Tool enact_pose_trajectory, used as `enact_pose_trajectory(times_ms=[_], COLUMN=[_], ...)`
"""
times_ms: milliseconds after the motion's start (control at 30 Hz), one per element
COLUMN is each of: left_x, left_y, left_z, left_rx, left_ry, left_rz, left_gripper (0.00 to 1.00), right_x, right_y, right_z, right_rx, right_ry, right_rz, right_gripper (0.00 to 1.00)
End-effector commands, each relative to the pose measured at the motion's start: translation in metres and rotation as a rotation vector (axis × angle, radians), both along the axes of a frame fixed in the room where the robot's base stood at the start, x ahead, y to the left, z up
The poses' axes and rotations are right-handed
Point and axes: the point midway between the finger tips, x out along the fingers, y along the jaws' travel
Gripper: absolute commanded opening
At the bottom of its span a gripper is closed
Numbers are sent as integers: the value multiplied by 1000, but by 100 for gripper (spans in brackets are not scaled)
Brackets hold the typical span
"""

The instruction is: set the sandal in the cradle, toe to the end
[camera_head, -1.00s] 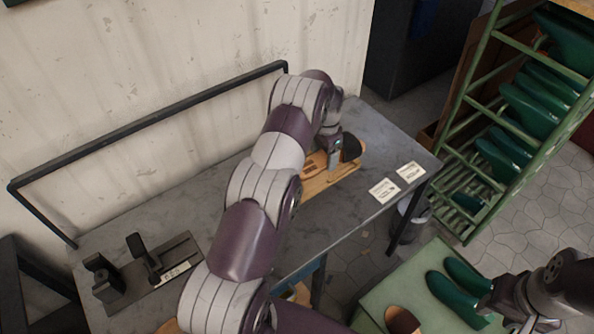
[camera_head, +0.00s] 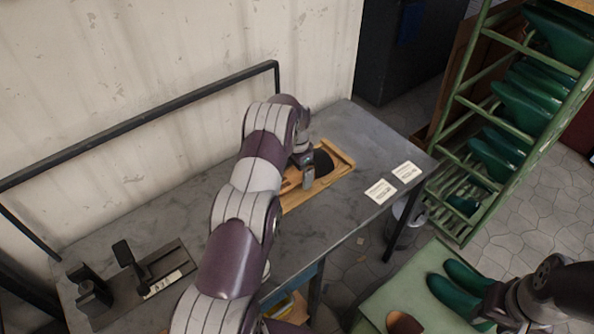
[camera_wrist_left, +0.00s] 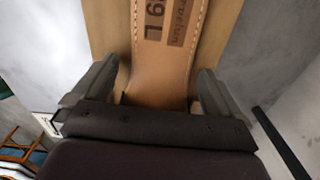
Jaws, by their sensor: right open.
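The tan sandal (camera_wrist_left: 165,60), stamped "9 L", lies between the fingers of my left gripper (camera_head: 307,180) in the wrist view, lengthwise over the wooden cradle (camera_head: 345,174). The sandal's dark part (camera_head: 322,161) is on the right of the gripper, short of the cradle's right end wall. The cradle's wood also shows on both sides of the sandal in the wrist view (camera_wrist_left: 104,30). I cannot tell whether the sole touches the cradle floor. My right gripper (camera_head: 486,322) is open at the bottom right.
Two white cards (camera_head: 380,192) lie right of the cradle on the grey table (camera_head: 345,125). A black fixture (camera_head: 140,280) stands at the left. A green table (camera_head: 375,300) holds green shoe forms (camera_head: 450,295) and a brown piece (camera_head: 404,322). A green rack (camera_head: 470,130) stands right.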

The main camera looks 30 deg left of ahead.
Motion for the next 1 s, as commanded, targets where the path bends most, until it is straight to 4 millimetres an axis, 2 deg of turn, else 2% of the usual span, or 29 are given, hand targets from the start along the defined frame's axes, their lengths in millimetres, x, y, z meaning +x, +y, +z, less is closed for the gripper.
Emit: enact_pose_trajectory(times_ms=[133, 267, 467, 533, 600, 633, 700, 800, 867, 933, 967, 1000], left_x=[0, 1, 1, 0, 0, 0, 0, -1, -5, -19, -31, -51], left_y=[0, 0, 0, 0, 0, 0, 0, -1, -10, -34, -48, -69], left_z=[1, 11, 58, 85, 101, 110, 119, 125, 135, 157, 168, 184], left_rx=[0, 0, 1, 1, 1, 0, 0, 0, 2, 4, 5, 5], left_ry=[0, -1, -4, -2, 0, 1, 2, 1, -5, -18, -25, -37], left_rz=[0, 0, 0, 0, 0, 0, 1, 2, 17, 57, 82, 122], left_gripper=[100, 100, 100, 100, 100, 100, 100, 100, 100, 100, 100, 100], right_x=[0, 0, 0, 0, 0, 0, 0, 0, 0, 0, 0, 0], right_y=[0, 0, 0, 0, 0, 0, 0, 0, 0, 0, 0, 0], right_z=[1, 0, -4, 10, 17, 27, 37, 42, 43, 42, 41, 41], right_rx=[0, 0, 0, 0, 0, 0, 0, 0, 0, 0, 0, 0], right_ry=[0, 0, 0, 1, 0, 0, 0, 0, 0, 0, 0, 0], right_rz=[0, 0, 0, 0, 0, 0, 0, 0, 0, 0, 0, 0], right_gripper=[43, 43, 43, 43, 43, 43, 43, 43, 43, 43, 43, 43])
